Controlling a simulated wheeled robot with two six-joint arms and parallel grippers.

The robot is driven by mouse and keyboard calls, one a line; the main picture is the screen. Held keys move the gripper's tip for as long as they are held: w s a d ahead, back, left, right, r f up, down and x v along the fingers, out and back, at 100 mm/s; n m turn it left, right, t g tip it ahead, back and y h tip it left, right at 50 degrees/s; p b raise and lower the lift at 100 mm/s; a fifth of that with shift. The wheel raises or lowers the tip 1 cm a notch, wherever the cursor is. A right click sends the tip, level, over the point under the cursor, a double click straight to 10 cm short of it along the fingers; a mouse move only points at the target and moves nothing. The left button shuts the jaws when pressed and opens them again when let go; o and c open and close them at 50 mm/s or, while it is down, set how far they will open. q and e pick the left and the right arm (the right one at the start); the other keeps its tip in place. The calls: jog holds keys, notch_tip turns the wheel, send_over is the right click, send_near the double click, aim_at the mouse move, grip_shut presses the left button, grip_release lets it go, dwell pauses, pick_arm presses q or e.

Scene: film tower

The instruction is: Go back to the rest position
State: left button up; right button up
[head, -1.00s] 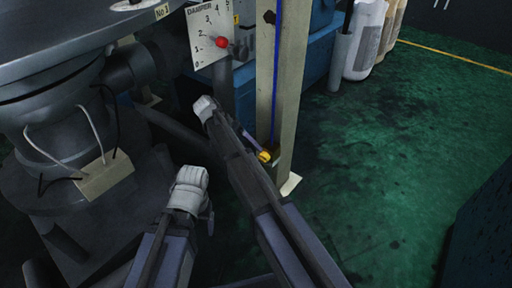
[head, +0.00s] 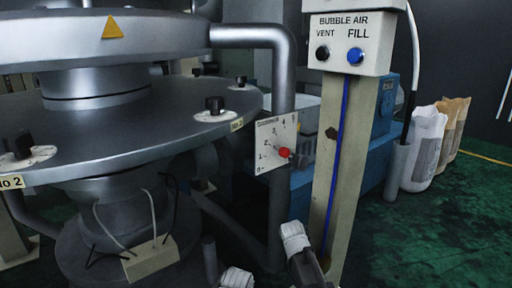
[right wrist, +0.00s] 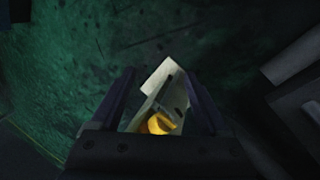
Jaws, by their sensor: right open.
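In the right wrist view my right gripper (right wrist: 159,75) is open, its two dark fingers apart. Beyond and between them show the pale foot of a post and a yellow part (right wrist: 158,123); I see no contact with the fingers. In the head view only pale joints of my arms show at the bottom edge, in front of the machine and the post (head: 338,170). Neither gripper's fingers show there, and my left gripper is not in view.
A grey round machine table (head: 120,130) fills the left. A damper panel (head: 270,140) with a red knob and a bubble air box (head: 347,40) with two buttons stand close ahead. Sacks (head: 425,150) stand behind. Green floor (head: 430,235) at right is clear.

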jog(key=s+f+n+t+y, duration=0.1)
jog(key=s+n+t+y, duration=0.2)
jog(key=s, duration=0.7)
jog(key=s+a+r+n+g+h+p, duration=0.1)
jog(key=s+a+r+n+p, duration=0.2)
jog(key=a+r+p, duration=0.45)
jog(key=s+a+r+n+g+p, duration=0.15)
jog(key=a+r+p, duration=0.25)
jog(key=r+p, duration=0.6)
notch_tip(320, 180, up, 36)
jog(key=p, duration=3.6)
jog(key=shift+s+r, duration=0.15)
jog(key=shift+s, duration=0.1)
